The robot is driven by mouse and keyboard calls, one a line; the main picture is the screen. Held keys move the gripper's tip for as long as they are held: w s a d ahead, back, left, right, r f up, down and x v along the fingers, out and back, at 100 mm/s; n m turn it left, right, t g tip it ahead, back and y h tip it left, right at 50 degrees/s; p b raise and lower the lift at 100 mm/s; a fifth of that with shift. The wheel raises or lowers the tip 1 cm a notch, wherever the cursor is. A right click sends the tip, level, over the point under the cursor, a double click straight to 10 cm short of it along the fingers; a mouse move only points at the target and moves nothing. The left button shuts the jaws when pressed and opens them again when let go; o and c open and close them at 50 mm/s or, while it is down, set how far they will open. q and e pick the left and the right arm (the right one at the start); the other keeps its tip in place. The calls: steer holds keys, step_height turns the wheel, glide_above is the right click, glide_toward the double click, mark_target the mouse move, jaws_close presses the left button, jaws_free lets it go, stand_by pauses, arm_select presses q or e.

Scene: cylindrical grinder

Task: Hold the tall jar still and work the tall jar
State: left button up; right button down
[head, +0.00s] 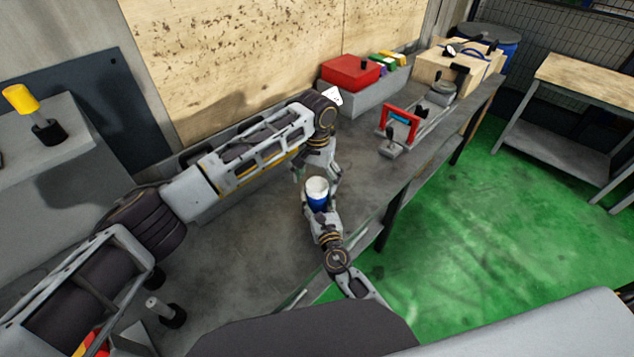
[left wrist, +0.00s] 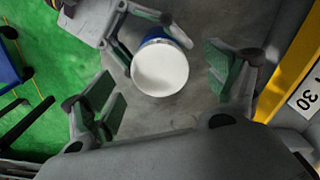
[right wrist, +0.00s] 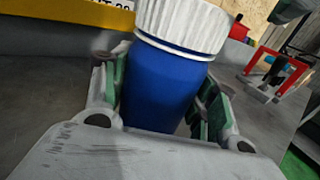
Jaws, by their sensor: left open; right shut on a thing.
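The tall jar (head: 317,198) is blue with a white ribbed lid and stands upright on the grey bench. In the right wrist view the jar's blue body (right wrist: 160,88) is between the green-padded fingers of my right gripper (right wrist: 165,105), which is shut on it below the lid (right wrist: 183,22). My left gripper (left wrist: 160,85) is open above the jar, its green pads apart on either side of the white lid (left wrist: 160,70) and not touching it.
On the bench (head: 250,235) farther back are a red box (head: 350,72), a red-framed tool (head: 400,125) and a cardboard box (head: 455,68). A wood-topped table (head: 590,85) stands at the right on the green floor. The bench around the jar is mostly clear.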

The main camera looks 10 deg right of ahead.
arm_select(q)
step_height(320, 180, up, 10)
stand_by(0.6)
steer(key=shift+r, duration=0.1)
arm_select(e)
steer(key=shift+c, duration=1.9)
jaws_free()
steer(key=shift+s, duration=0.15)
steer(key=shift+s+d, duration=0.15)
steer(key=shift+s, duration=2.8)
steer(key=shift+s+d, duration=0.1)
steer(key=shift+s, duration=2.8)
